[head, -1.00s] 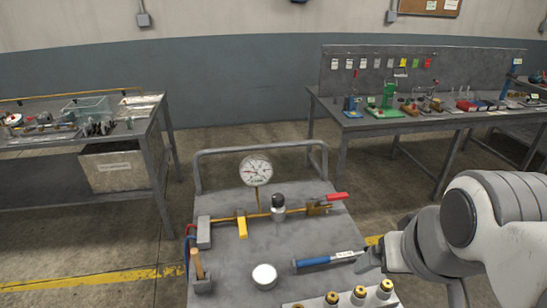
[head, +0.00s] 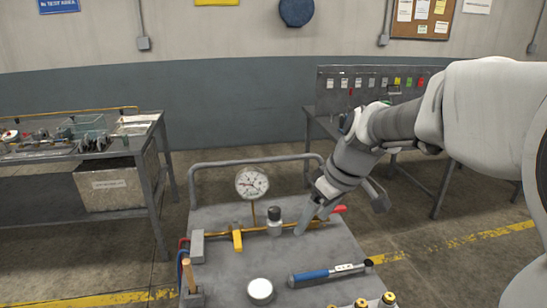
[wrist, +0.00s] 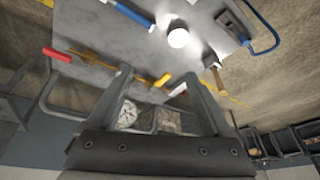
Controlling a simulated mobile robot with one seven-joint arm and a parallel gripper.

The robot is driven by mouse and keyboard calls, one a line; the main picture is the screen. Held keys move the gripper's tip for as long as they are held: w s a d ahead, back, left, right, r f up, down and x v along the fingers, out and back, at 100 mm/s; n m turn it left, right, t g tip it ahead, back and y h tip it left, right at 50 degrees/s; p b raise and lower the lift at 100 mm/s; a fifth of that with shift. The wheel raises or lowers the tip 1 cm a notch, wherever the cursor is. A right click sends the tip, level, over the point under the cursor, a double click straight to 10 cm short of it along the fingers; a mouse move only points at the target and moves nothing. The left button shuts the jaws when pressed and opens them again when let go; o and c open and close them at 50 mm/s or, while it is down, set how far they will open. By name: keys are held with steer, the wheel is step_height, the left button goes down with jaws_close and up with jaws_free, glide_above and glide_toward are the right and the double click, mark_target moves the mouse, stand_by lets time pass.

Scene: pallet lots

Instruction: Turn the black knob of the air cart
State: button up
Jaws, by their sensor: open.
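The air cart (head: 215,270) is a grey metal-topped cart in front of me. Its black knob (head: 274,214) sits upright on a silver body on the brass pipe, right of a yellow lever (head: 237,238) and below the round gauge (head: 252,182). My gripper (head: 309,226) is open and empty, reaching down just right of the knob; no contact shows.
A torque-wrench-like tool with a blue handle (head: 311,276) and a white round cap (head: 260,290) lie on the cart top. Several brass fittings (head: 361,303) stand at the front. The cart's rail (head: 230,163) rises behind. Benches stand left (head: 150,130) and back right.

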steer(key=w+f+n+y+b, duration=0.3)
steer(key=w+f+y, duration=0.1)
steer(key=w+f, duration=0.6)
steer(key=n+t+y+b, duration=0.2)
steer(key=t+y, duration=0.1)
steer(key=y, duration=0.2)
glide_toward(280, 211)
steer(key=x, duration=1.2)
steer(key=shift+w+b, duration=0.1)
steer(key=shift+b, duration=0.25)
jaws_close()
